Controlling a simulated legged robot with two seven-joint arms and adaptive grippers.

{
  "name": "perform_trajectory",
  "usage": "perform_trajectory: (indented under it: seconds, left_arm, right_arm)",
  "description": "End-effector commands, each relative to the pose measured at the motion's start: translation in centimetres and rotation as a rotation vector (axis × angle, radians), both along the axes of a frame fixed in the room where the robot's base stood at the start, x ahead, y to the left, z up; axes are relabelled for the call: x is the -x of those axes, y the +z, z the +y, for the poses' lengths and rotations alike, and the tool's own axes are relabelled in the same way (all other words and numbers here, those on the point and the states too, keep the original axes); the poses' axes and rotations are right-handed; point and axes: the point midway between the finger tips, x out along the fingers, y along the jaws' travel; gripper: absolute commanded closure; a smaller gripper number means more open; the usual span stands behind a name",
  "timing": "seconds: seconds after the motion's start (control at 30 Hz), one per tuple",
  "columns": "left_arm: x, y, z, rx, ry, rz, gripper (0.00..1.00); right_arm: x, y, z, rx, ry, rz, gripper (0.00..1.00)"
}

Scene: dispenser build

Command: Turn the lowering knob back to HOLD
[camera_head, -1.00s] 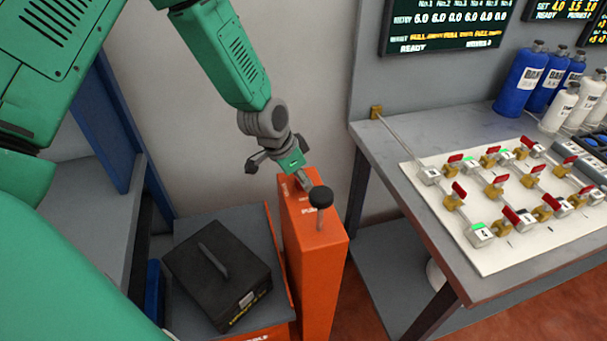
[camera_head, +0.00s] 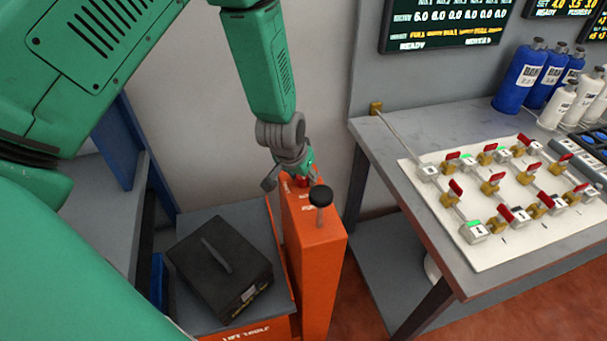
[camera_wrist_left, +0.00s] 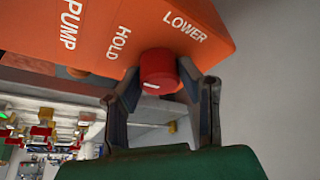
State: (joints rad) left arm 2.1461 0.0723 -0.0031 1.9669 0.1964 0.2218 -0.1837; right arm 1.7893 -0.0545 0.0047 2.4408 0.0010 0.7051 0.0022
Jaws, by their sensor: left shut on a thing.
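The red lowering knob (camera_wrist_left: 158,70) sits on the orange lift column (camera_head: 316,265), beside the printed words HOLD and LOWER in the left wrist view. A short white mark shows on the knob's near side. The word PUMP is farther left. My left gripper (camera_head: 288,180) is at the column's top and shut on the knob, with one finger on each side of it in the left wrist view. In the head view the knob (camera_head: 302,181) is partly hidden by the gripper. My right gripper is not in view.
A black-topped lever (camera_head: 320,195) stands on the column close to the gripper. A black case (camera_head: 218,265) rests on the lift table (camera_head: 190,220) at left. A grey bench (camera_head: 400,130) with a valve board (camera_head: 450,235) and bottles stands at right.

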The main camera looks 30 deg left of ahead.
Motion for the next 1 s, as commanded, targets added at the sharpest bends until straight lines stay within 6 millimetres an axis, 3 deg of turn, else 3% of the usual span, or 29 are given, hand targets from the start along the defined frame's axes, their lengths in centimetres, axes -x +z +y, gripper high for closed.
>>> perform_trajectory:
  seconds: [0.4, 0.43, 0.5, 0.83, 1.0]
  left_arm:
    - [-0.3, 0.2, 0.1, 0.0, 0.011, -0.007, 0.98]
    - [-0.2, 0.1, 0.1, -0.001, 0.01, -0.007, 0.65]
    - [-0.2, 0.1, 0.1, -0.001, 0.01, -0.007, 0.49]
    - [0.0, 0.2, 0.0, 0.0, 0.008, -0.002, 0.49]
    - [0.7, 2.1, 0.0, 0.0, 0.008, -0.004, 0.49]
  right_arm:
    - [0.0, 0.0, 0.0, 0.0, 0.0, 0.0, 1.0]
    - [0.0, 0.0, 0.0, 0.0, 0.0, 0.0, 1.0]
    - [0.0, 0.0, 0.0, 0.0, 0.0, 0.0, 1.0]
    - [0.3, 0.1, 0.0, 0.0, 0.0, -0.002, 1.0]
    - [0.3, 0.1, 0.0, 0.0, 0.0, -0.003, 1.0]
